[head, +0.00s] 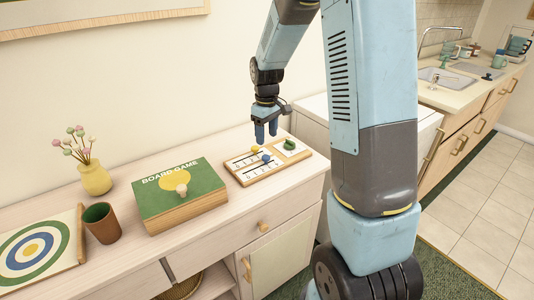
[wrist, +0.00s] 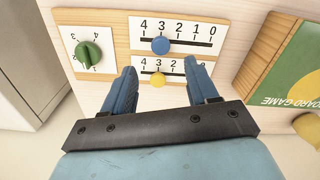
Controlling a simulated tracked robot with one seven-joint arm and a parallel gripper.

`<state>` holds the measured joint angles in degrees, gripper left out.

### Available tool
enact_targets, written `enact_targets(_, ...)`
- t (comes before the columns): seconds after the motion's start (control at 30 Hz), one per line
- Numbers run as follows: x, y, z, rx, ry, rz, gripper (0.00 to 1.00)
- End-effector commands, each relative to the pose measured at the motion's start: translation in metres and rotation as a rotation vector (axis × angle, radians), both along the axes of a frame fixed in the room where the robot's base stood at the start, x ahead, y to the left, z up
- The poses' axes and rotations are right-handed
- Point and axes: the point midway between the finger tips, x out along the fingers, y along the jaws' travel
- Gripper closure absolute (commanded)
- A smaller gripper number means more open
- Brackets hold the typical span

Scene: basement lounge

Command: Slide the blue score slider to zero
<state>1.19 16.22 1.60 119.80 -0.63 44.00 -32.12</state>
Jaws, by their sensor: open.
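The score board (head: 243,178) lies on the cabinet top; it also shows in the wrist view (wrist: 118,35). Its blue slider (wrist: 160,45) stands at about 3 on a 4-to-0 scale, with 0 at the right end in the wrist view; it also shows in the head view (head: 266,158). A yellow slider (wrist: 157,80) stands near 3 on the parallel scale. My gripper (wrist: 158,68) is open and empty, pointing down over the board. Its fingertips appear on either side of the yellow slider, with the blue slider just beyond them. Contact cannot be told.
A green dial (wrist: 89,55) is on the same board, left of the scales in the wrist view. A green board game box (head: 180,192) stands beside the board. A brown cup (head: 101,222), a yellow vase (head: 95,178) and a target board (head: 38,248) stand farther left.

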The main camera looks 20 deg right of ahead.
Motion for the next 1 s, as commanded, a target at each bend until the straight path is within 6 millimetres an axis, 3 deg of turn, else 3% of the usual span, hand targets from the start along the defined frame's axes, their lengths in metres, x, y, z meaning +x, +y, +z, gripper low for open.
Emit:
enact_targets(0.2,-0.001,0.000,-0.040,0.000,0.004,0.000,0.42)
enact_targets(0.4,0.000,0.000,-0.067,0.000,0.002,0.000,0.42)
enact_targets(0.6,0.000,0.000,-0.080,0.000,0.000,0.000,0.42)
enact_targets(0.9,0.000,0.001,-0.082,0.000,0.000,0.001,0.42)
enact_targets(1.0,0.000,0.001,-0.081,0.000,0.000,0.001,0.49)
